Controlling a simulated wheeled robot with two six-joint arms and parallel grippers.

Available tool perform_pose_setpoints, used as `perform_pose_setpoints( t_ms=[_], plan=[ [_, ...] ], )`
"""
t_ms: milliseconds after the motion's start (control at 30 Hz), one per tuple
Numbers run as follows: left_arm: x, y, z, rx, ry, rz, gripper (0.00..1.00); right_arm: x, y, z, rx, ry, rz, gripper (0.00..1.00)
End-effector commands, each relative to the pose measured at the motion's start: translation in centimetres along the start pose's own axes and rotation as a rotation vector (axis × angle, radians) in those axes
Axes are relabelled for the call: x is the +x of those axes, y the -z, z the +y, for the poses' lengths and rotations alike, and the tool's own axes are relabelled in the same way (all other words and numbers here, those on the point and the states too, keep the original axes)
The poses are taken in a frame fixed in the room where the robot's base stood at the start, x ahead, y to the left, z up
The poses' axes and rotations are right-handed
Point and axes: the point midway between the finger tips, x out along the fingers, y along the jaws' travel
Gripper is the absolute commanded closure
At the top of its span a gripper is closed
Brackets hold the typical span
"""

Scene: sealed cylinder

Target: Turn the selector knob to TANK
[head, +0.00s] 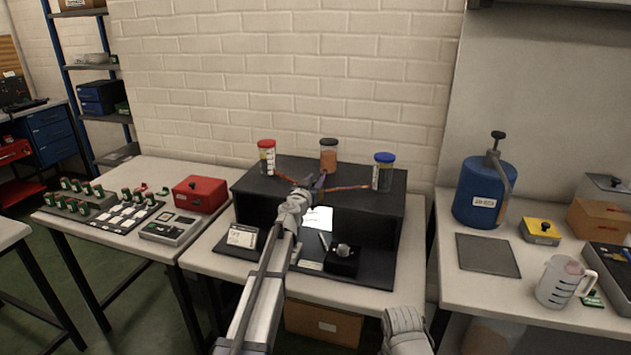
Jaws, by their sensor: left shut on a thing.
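My left gripper (313,183) reaches over the black stand (377,209) and is shut on a small part at its top, between two orange-brown tubes (346,188). This part looks like the selector knob, but the fingers mostly hide it. Its pointer and any TANK label cannot be made out. Jars with a red lid (267,157), a black lid (328,155) and a blue lid (383,171) stand on the stand around the gripper. Only a grey piece of my right arm shows at the bottom; its gripper is out of view.
A black box with a grey knob (342,260) sits in front of the stand, right of my left arm. A red box (200,194) stands on the left table. A blue tank (484,192) and a clear jug (560,283) stand on the right table.

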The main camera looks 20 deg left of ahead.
Motion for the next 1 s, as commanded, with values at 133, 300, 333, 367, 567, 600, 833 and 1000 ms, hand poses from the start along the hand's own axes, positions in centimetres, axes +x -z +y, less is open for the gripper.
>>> perform_pose_setpoints(
  t_ms=[133, 300, 333, 367, 567, 600, 833, 1000],
  plan=[
    [0.0, 0.0, 0.0, 0.000, 0.071, 0.000, 1.00, 0.0, 0.0, 0.0, 0.000, 0.000, 0.000, 0.50],
    [0.0, 0.0, -0.3, -0.001, 0.206, 0.000, 1.00, 0.0, 0.0, 0.0, 0.000, 0.000, 0.000, 0.50],
    [0.0, 0.0, -0.4, -0.001, 0.233, 0.000, 1.00, 0.0, 0.0, 0.0, 0.000, 0.000, 0.000, 0.50],
    [0.0, 0.0, -0.5, 0.000, 0.261, 0.000, 1.00, 0.0, 0.0, 0.0, 0.000, 0.000, 0.000, 0.50],
    [-0.1, 0.0, -1.0, 0.000, 0.451, 0.000, 1.00, 0.0, 0.0, 0.0, 0.000, 0.000, 0.000, 0.50],
    [-0.1, 0.0, -1.1, 0.000, 0.489, 0.000, 1.00, 0.0, 0.0, 0.0, 0.000, 0.000, 0.000, 0.50],
    [-0.3, 0.0, -1.7, 0.000, 0.694, 0.000, 1.00, 0.0, 0.0, 0.0, 0.000, 0.000, 0.000, 0.50],
    [-0.6, 0.0, -2.0, 0.000, 0.819, 0.000, 1.00, 0.0, 0.0, 0.0, 0.000, 0.000, 0.000, 0.50]
  ],
)
